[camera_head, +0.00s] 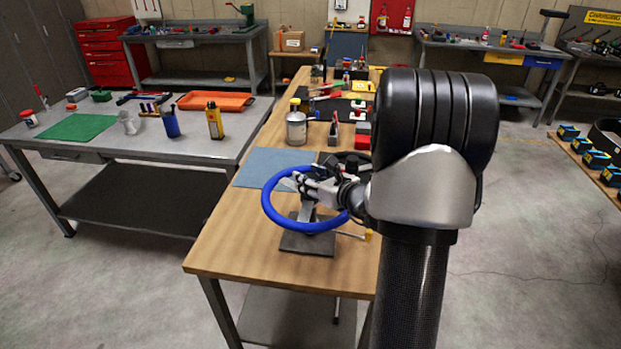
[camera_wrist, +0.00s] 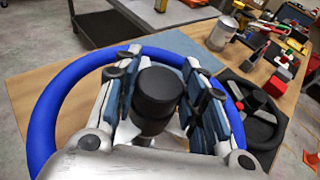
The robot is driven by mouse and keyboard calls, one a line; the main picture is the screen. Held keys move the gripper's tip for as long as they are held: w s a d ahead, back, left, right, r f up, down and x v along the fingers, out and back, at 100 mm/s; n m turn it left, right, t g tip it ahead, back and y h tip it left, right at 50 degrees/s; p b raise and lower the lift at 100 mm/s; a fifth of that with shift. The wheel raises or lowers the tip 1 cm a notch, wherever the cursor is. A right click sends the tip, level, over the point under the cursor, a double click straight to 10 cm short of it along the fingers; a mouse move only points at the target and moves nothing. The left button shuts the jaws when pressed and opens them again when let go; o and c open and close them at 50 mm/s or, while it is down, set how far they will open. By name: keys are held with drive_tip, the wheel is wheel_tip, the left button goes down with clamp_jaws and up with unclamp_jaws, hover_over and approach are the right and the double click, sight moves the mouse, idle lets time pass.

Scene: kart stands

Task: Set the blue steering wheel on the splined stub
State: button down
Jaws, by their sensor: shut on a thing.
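The blue steering wheel (camera_head: 273,212) is in my gripper (camera_head: 303,184), above the near part of the wooden bench. In the wrist view its blue rim (camera_wrist: 42,122) arches around my fingers (camera_wrist: 157,78), which are closed on the black round hub (camera_wrist: 157,100) at its middle. In the head view a grey stand with a dark square base plate (camera_head: 307,244) is below the wheel, and its upright (camera_head: 306,211) shows inside the rim. The stub's top is hidden by my gripper and the hub, so I cannot tell whether the wheel touches it.
A black steering wheel (camera_wrist: 266,135) lies to the right in the wrist view. A blue mat (camera_head: 273,167), a metal can (camera_head: 297,128) and several tools are farther back on the wooden bench (camera_head: 232,243). A yellow-ended tool (camera_head: 368,236) lies right of the stand. A grey table stands left.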

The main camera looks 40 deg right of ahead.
drive_tip(key=shift+f, duration=0.1)
drive_tip(key=c, duration=1.3)
unclamp_jaws()
drive_tip(key=shift+s+f, duration=0.1)
drive_tip(key=shift+f, duration=0.05)
drive_tip(key=shift+p+v, duration=0.85)
drive_tip(key=shift+v, duration=4.65)
drive_tip(key=shift+a, duration=0.1)
